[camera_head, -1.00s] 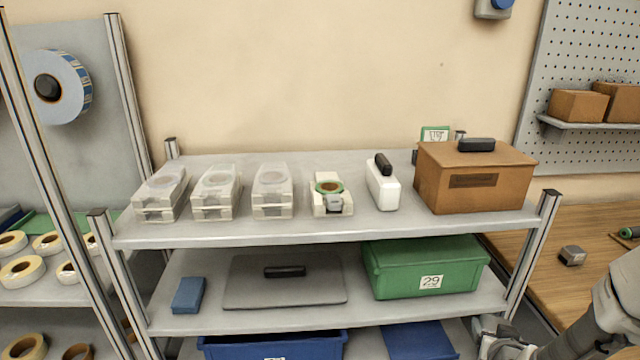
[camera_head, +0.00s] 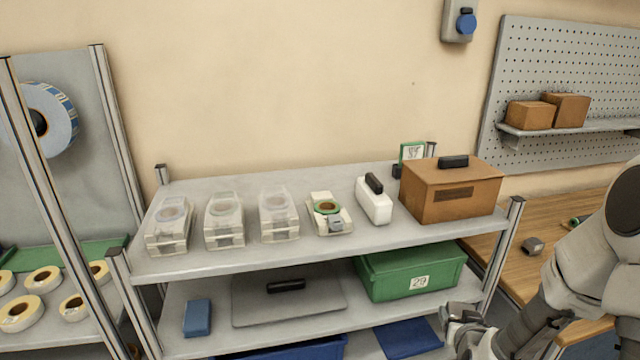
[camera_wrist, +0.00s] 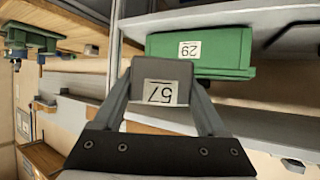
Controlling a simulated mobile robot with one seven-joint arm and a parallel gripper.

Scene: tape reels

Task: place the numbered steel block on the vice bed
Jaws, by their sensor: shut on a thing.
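My gripper (camera_wrist: 165,105) is shut on a dark grey steel block (camera_wrist: 164,70). The block carries a white label that reads 57, upside down in the wrist view. In the head view my gripper (camera_head: 462,325) is low, in front of the shelf rack, and the block cannot be made out there. A green object (camera_wrist: 35,38) on the wooden bench, at the upper left of the wrist view, may be the vice. Its bed cannot be made out clearly.
The rack's top shelf (camera_head: 300,253) holds tape dispensers, a white case and a brown box (camera_head: 450,190). A green bin (camera_head: 400,278) labelled 29 sits below. A small grey block (camera_head: 533,246) lies on the wooden bench (camera_head: 490,250) at right.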

